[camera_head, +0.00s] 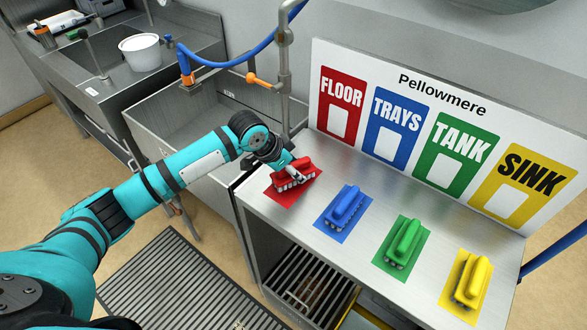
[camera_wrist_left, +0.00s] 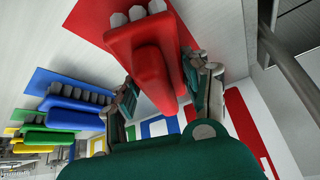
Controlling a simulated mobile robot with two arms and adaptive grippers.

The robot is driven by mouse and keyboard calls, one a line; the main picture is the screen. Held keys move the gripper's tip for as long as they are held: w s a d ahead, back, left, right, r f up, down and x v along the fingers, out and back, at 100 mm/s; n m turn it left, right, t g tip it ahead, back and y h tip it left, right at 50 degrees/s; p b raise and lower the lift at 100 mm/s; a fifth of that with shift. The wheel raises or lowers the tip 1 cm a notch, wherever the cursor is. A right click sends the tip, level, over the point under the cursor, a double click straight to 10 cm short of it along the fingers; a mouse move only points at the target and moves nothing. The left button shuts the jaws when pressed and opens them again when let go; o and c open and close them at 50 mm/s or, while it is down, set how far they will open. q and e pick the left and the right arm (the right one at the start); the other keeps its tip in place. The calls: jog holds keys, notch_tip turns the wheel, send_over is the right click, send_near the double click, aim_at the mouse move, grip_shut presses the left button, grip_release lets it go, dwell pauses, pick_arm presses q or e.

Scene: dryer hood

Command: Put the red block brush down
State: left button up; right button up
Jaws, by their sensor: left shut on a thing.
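The red block brush (camera_head: 304,168) is at the red mat (camera_head: 281,198) at the left end of the steel bench top. My left gripper (camera_head: 293,174) is shut on the brush's handle. In the left wrist view, the brush (camera_wrist_left: 148,45) shows between the two fingers of my left gripper (camera_wrist_left: 163,92), with its pale bristles towards the red mat (camera_wrist_left: 85,30). The brush is on the mat or very close above it; I cannot tell whether it touches. My right gripper is not in view.
A blue brush (camera_head: 347,205), a green brush (camera_head: 405,240) and a yellow brush (camera_head: 472,278) sit on matching mats to the right. A sign board (camera_head: 440,130) stands behind them. A sink (camera_head: 200,130) with a blue hose (camera_head: 235,62) is to the left.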

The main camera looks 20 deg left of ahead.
pick_arm(q)
jog(key=shift+f, duration=0.55)
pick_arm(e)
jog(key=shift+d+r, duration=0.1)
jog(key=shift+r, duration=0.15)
pick_arm(q)
jog(key=shift+f, duration=0.1)
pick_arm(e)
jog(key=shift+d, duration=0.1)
pick_arm(q)
jog(key=o, duration=1.2)
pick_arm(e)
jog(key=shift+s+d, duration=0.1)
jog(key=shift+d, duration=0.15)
pick_arm(q)
jog(key=b+v, duration=0.1)
jog(key=v, duration=0.9)
jog(key=shift+s+a+r+b, duration=0.15)
jog(key=shift+r+b, duration=0.15)
jog(key=shift+s+a+r, duration=0.2)
jog(key=shift+s+r, duration=0.05)
jog(key=shift+r, duration=0.4)
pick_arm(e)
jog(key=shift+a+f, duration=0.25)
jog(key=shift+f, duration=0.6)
